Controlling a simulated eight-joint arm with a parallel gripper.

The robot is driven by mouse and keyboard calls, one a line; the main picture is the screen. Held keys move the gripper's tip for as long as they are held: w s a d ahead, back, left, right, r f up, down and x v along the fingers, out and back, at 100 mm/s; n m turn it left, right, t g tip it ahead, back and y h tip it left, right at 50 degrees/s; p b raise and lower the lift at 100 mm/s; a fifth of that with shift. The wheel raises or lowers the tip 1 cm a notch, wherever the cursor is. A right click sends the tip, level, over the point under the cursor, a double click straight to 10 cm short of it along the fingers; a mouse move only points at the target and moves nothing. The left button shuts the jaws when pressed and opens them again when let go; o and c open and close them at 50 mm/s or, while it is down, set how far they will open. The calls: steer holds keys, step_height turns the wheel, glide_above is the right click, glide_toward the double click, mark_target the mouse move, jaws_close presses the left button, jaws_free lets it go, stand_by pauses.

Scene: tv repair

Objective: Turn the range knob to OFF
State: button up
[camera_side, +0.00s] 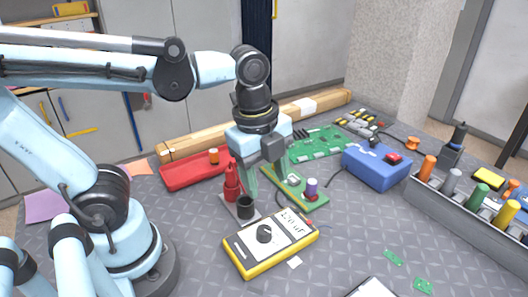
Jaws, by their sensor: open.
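A yellow multimeter (272,243) with a pale face lies on the grey patterned bench in the middle front. Its black round range knob (265,233) sits on the left part of the face, and a display is toward the right end. The knob's pointer and the markings around it are too small to read. My gripper (262,182) points down, open and empty, behind and above the meter, apart from the knob. Its fingertips look translucent green and partly blend with the circuit board behind.
A small stand with a red bottle (232,183) and a black cup (245,207) is close behind the meter. A green board (285,182) with a purple-topped part (312,186) lies behind it. A blue box (376,167) and a grey tool rack (465,225) stand right. Bench right of the meter is mostly clear.

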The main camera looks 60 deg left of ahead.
mark_target(264, 229)
steer(key=shift+s+d+f+m+g, duration=0.25)
steer(key=shift+f+m, duration=0.55)
steer(key=shift+f, duration=1.05)
steer(key=shift+s+d+f+m+g, duration=0.2)
steer(key=shift+f+m, duration=0.6)
steer(key=shift+f, duration=1.1)
steer(key=shift+s+d+f+m+g, duration=0.2)
steer(key=shift+f+m, duration=0.6)
steer(key=shift+f, duration=1.05)
steer(key=c, duration=1.1)
